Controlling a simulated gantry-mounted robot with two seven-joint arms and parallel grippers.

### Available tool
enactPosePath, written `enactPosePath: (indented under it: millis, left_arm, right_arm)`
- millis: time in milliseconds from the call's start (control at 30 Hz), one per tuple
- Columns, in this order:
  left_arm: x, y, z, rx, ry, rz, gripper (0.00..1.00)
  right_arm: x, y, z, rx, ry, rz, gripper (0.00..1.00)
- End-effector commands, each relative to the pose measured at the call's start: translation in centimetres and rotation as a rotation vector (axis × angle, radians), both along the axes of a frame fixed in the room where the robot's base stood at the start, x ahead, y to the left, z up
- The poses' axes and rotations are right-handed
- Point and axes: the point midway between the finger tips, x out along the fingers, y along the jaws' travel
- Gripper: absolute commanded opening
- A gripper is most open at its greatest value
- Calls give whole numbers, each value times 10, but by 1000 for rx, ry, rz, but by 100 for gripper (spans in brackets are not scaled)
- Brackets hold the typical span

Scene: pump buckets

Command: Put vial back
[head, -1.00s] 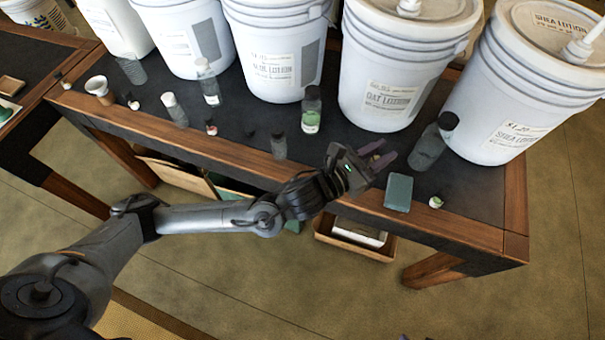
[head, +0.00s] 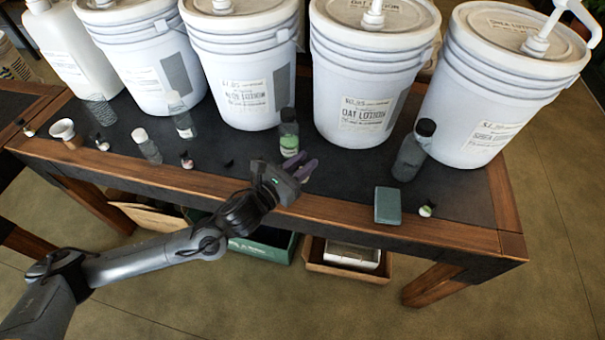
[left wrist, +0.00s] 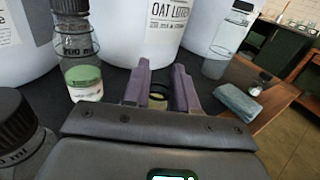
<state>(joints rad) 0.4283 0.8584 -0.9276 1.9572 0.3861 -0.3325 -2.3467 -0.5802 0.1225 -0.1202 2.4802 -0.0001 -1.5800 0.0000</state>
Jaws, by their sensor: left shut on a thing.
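My left gripper (head: 302,166) is over the front of the table, in front of a green-filled vial (head: 289,133). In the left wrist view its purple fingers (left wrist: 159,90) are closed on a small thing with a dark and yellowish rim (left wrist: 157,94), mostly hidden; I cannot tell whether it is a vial. The green-filled vial stands upright left of the fingers in that view (left wrist: 80,75), apart from them. A black-capped vial (left wrist: 12,125) is close at the left edge. A larger grey black-capped vial (head: 413,152) stands to the right. My right gripper is not in view.
Large white lotion buckets (head: 365,75) line the table's back. Clear vials (head: 147,146), a small white cup (head: 64,131) and small capped bottles stand at left. Dark tabletop (head: 340,175) between is clear.

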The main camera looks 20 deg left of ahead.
Motion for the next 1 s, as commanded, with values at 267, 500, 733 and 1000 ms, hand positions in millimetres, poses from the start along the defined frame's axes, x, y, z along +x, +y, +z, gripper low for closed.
enactPosePath:
  millis: [267,500,733,1000]
  left_arm:
    - [0,1,-22,0,1,0,0]
    - [0,1,-41,-1,-2,0,0]
    - [0,1,-41,0,-1,0,0]
    - [0,1,-44,0,0,0,47]
  right_arm:
    - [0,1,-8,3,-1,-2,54]
    - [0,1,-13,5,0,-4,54]
    - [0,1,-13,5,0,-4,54]
    - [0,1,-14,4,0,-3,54]
